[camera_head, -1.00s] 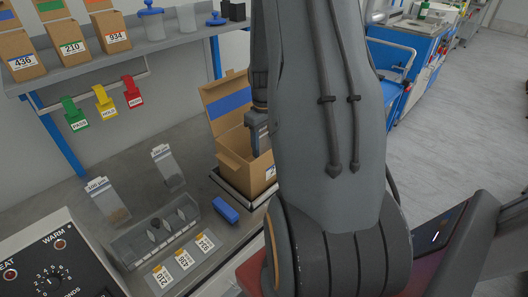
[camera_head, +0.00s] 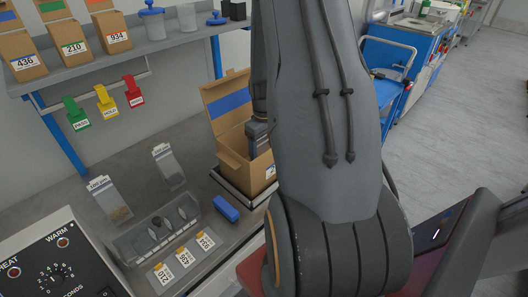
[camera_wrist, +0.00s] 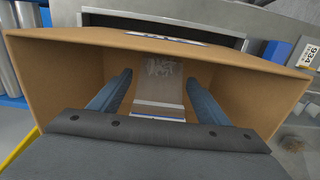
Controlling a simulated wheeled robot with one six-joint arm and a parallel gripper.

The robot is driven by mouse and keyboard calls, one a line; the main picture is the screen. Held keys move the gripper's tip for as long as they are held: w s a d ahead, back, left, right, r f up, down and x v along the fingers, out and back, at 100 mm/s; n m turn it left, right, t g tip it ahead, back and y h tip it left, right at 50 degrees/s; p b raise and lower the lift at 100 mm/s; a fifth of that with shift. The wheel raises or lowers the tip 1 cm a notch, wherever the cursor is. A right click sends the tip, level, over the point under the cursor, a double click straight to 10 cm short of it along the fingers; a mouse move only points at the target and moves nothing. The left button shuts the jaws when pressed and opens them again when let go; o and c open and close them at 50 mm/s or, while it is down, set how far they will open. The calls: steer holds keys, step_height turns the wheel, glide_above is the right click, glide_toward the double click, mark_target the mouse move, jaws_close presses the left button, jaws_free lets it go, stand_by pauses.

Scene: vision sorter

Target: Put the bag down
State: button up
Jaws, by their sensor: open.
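The bag (camera_wrist: 166,84) is a clear pouch with a white and blue band at its near end. In the wrist view it is inside the open cardboard box (camera_wrist: 60,75), between my two fingers, with a gap on each side. My gripper (camera_wrist: 157,98) is open and reaches down into the box. In the head view the box (camera_head: 230,168) stands with its flap up, and my gripper (camera_head: 258,143) is inside it; the bag is hidden there.
Two other clear bags, the left one (camera_head: 110,200) and the right one (camera_head: 169,167), are on the bench left of the box. A blue object (camera_head: 226,209) lies in front of the box. A shelf (camera_head: 130,50) with labelled boxes runs above.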

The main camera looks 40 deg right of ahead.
mark_target(264, 150)
step_height(264, 150, up, 12)
steer(key=b, duration=0.3)
steer(key=s+a, duration=0.4)
steer(key=a, duration=1)
steer(key=s+a+r+m+t, duration=0.1)
steer(key=s+a, duration=0.3)
steer(key=a, duration=1)
steer(key=shift+s+a, duration=0.15)
steer(key=shift+s, duration=0.25)
steer(key=shift+r, duration=0.1)
